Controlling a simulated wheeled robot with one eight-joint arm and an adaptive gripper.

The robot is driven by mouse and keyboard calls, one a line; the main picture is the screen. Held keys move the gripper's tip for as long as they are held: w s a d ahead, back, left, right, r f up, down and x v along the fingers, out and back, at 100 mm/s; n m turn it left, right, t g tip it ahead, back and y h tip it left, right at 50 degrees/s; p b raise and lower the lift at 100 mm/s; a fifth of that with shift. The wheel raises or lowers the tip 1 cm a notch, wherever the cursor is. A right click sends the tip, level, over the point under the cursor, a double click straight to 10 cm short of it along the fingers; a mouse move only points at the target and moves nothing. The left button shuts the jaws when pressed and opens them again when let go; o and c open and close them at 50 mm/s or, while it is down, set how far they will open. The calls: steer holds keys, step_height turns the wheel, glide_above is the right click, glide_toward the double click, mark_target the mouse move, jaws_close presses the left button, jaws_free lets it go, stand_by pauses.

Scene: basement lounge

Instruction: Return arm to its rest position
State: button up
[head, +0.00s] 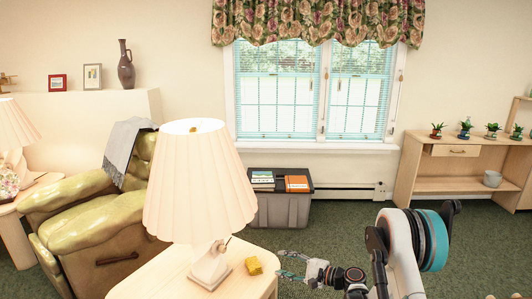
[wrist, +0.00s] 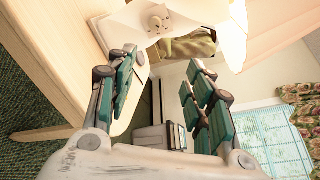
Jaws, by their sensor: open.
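My gripper (head: 285,265) is open and empty at the right edge of the wooden side table (head: 145,277), in the lower middle of the head view. My arm reaches to it from the lower right. In the wrist view, the two teal-padded fingers of my gripper (wrist: 160,68) stand apart with nothing between them. The table's edge (wrist: 88,75) runs close along the left finger in that view. I cannot tell whether the finger touches it.
A grey bin (head: 283,208) stands under the window. A wooden shelf (head: 450,185) is at right. Green carpet (head: 350,215) lies open between.

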step_height(320, 180, up, 14)
steer(key=s+f+n+g+h, duration=0.1)
steer(key=s+n+h, duration=0.2)
steer(key=h, duration=0.1)
steer(key=s+d+r+n+h, duration=0.3)
steer(key=s+r, duration=0.6)
steer(key=r, duration=0.1)
steer(key=s+d+r+n+h, duration=0.1)
steer(key=s+d+n+h, duration=0.2)
steer(key=s, duration=1)
steer(key=s+d+r+n+h, duration=0.2)
steer(key=s+d, duration=0.4)
steer(key=s, duration=0.8)
steer(key=shift+s+d+n+h, duration=0.35)
steer(key=shift+n+h, duration=0.45)
steer(key=shift+h, duration=0.3)
